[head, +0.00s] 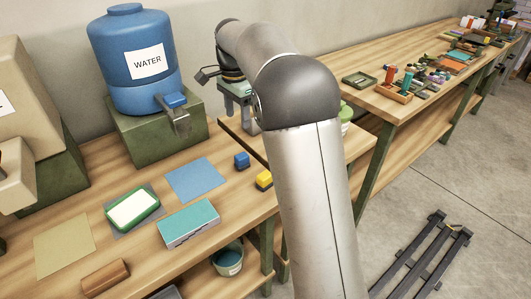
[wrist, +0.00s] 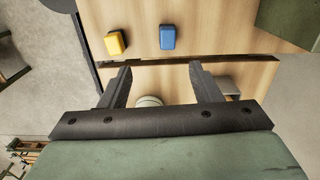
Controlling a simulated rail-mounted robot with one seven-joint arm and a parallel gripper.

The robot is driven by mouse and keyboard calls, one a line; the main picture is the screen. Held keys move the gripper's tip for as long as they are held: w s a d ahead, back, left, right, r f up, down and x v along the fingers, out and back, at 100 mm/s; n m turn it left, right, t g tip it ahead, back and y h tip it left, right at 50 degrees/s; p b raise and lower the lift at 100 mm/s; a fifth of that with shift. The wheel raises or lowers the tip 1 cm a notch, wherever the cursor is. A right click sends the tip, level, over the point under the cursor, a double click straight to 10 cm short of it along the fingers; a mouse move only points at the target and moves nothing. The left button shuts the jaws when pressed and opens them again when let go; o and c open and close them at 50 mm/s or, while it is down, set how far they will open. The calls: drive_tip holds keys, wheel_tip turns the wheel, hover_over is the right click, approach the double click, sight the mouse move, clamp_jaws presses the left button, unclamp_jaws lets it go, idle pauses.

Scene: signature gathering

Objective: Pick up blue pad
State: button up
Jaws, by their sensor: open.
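A small blue block-like pad (head: 242,161) sits on the near wooden table, just right of a flat blue sheet (head: 195,180). A yellow pad with a dark base (head: 264,180) sits close to its right. In the wrist view the blue pad (wrist: 167,37) lies beyond my fingertips, with the yellow pad (wrist: 116,42) to its left. My gripper (wrist: 160,68) is open and empty, apart from both pads. In the head view my gripper (head: 238,91) is partly hidden behind my arm, above the table's back right.
A blue water jug (head: 136,58) stands on a green stand (head: 157,135) left of my gripper. A green-rimmed tray (head: 132,209) and a teal-topped box (head: 189,223) lie nearer. A wooden tray with bottles (head: 388,92) is on the right table. A narrow gap separates two tabletops.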

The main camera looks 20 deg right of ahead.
drive_tip(key=w, duration=0.1)
drive_tip(key=p, duration=0.1)
hover_over(242, 155)
drive_tip(key=shift+m, duration=0.4)
drive_tip(key=f, duration=1.2)
drive_tip(key=shift+s, duration=0.2)
drive_tip(key=shift+w+a+f+p, duration=0.1)
drive_tip(key=shift+f+p, duration=0.25)
drive_tip(key=shift+f, duration=1.15)
drive_tip(key=shift+w+f+p, duration=0.1)
drive_tip(key=shift+f+p, duration=0.25)
drive_tip(key=shift+f, duration=1.1)
drive_tip(key=c, duration=1.1)
